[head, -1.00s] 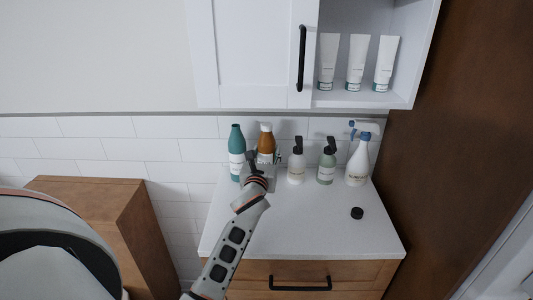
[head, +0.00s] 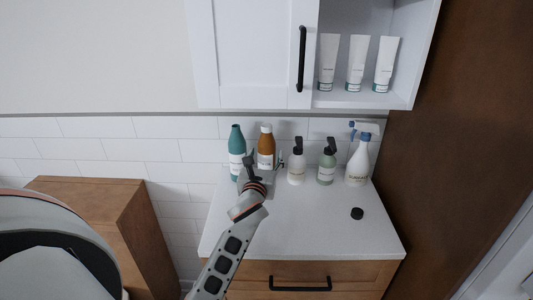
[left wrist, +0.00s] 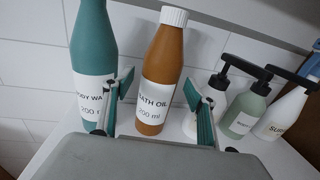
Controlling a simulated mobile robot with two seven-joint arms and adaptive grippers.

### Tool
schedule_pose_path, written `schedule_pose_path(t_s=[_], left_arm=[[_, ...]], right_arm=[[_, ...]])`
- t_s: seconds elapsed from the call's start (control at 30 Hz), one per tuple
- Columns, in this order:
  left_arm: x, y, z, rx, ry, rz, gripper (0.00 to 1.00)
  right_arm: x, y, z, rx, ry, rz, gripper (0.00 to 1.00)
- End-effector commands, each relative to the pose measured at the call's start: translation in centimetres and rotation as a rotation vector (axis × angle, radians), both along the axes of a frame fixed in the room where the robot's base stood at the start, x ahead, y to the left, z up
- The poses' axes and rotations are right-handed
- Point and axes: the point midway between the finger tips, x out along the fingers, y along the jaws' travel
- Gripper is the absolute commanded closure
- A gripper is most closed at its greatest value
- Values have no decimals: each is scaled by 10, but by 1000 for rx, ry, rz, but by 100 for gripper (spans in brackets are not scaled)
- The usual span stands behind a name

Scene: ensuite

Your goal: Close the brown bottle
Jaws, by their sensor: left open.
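The brown bottle (head: 266,144), labelled bath oil, stands upright on the counter against the tiled wall. It also shows in the left wrist view (left wrist: 163,62), with a ribbed white cap (left wrist: 173,16) on its top. My left gripper (head: 266,162) is open in front of the bottle. In the left wrist view its two fingers (left wrist: 157,90) lie to either side of the bottle's lower body, with gaps visible, and hold nothing. Whether the cap is fully tight cannot be told. My right gripper is not in view.
A teal bottle (head: 236,147) stands close left of the brown one. A white pump bottle (head: 297,167), a green pump bottle (head: 326,168) and a spray bottle (head: 358,165) stand to the right. A black round cap (head: 357,213) lies on the counter (head: 310,225), whose front is mostly clear.

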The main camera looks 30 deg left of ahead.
Motion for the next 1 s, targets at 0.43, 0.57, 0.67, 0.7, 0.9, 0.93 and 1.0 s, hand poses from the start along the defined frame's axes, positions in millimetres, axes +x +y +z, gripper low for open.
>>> schedule_pose_path(t_s=[0.43,0.57,0.67,0.7,0.9,0.93,1.0], left_arm=[[-76,-34,0,0,0,-1,43],[-84,-37,1,0,-1,1,43],[-86,-38,1,-1,-1,1,43],[-87,-38,1,-1,-1,0,43],[-86,-38,1,-1,-1,0,43],[-86,-38,1,-1,-1,0,43],[-86,-38,1,-1,-1,0,43]], right_arm=[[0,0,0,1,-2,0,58],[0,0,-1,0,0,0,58],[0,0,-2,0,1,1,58],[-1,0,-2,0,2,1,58],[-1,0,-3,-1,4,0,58],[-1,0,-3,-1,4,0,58],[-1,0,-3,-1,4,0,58]])
